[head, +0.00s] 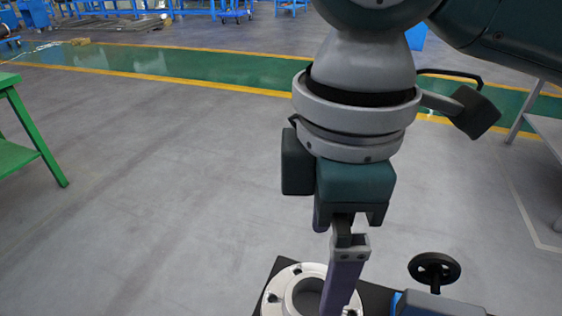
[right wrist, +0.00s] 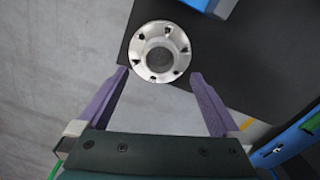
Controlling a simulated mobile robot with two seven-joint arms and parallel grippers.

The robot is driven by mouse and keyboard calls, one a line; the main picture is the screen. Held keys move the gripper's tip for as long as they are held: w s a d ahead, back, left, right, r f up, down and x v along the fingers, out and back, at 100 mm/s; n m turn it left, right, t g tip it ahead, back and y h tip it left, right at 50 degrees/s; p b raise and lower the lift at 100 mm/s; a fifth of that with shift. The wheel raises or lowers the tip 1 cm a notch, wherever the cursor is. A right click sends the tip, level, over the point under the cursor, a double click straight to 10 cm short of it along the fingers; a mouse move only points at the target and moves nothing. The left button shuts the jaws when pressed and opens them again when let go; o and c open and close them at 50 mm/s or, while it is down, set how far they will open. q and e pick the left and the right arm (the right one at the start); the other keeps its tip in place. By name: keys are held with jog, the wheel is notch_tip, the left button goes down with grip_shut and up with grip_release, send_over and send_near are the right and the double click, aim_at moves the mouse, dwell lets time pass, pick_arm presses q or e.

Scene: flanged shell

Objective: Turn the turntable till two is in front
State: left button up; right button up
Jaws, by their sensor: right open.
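A pale round flanged shell (head: 279,297) with bolt holes and a central bore shows at the bottom of the head view, cut by the frame edge. It also shows whole in the right wrist view (right wrist: 176,38). It rests on a dark surface (head: 378,300); I cannot make out a separate turntable or any numbers. My right gripper (head: 338,300) points down in front of the shell in the head view. In the right wrist view, its purple fingers (right wrist: 158,75) are apart and empty, with the shell just beyond their tips. My left gripper is not in view.
A black handwheel (head: 434,268) and a blue-grey device (head: 435,304) are right of the shell. A green table (head: 30,150) stands at the left and a grey table (head: 548,135) at the right edge. The floor between is clear.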

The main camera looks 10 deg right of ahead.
aim_at(315, 306)
notch_tip(315, 306, down, 8)
jog(key=shift+f+b, duration=0.15)
jog(key=shift+b, duration=0.75)
jog(key=c, duration=0.4)
grip_shut()
